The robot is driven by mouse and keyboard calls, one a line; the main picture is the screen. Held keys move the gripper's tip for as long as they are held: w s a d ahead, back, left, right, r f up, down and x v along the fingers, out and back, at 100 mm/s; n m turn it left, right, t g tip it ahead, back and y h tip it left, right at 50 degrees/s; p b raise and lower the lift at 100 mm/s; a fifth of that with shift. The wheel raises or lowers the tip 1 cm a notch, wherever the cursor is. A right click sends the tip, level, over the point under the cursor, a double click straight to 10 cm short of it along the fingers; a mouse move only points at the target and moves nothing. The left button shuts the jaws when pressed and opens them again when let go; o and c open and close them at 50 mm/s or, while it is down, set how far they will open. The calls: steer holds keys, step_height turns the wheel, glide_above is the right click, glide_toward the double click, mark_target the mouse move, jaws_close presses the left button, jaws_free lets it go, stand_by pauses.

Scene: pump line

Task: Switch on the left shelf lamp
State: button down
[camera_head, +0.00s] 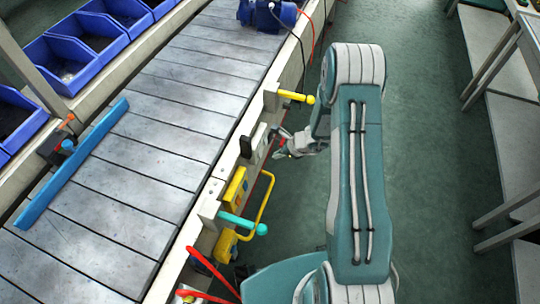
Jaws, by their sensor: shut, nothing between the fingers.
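No shelf lamp can be made out in this view. My gripper (281,150) is beside the conveyor's near side rail, at the end of my teal arm. Its fingers are small here and look shut and empty. It is close to a small pale plate (260,141) with a dark part on the rail; I cannot tell whether they touch. A black block (246,147) sits just left of that plate. I cannot tell whether either is a lamp switch.
The slatted conveyor (150,155) carries a blue bar (75,163) and a blue motor-like unit (268,15). A yellow lever (296,97), a teal lever (243,223) and a yellow loop handle (268,200) project from the rail. Open green floor (440,150) lies right of my arm.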

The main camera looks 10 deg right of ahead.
steer(key=v, duration=0.8)
steer(key=shift+w+r, duration=0.15)
steer(key=shift+r, duration=0.45)
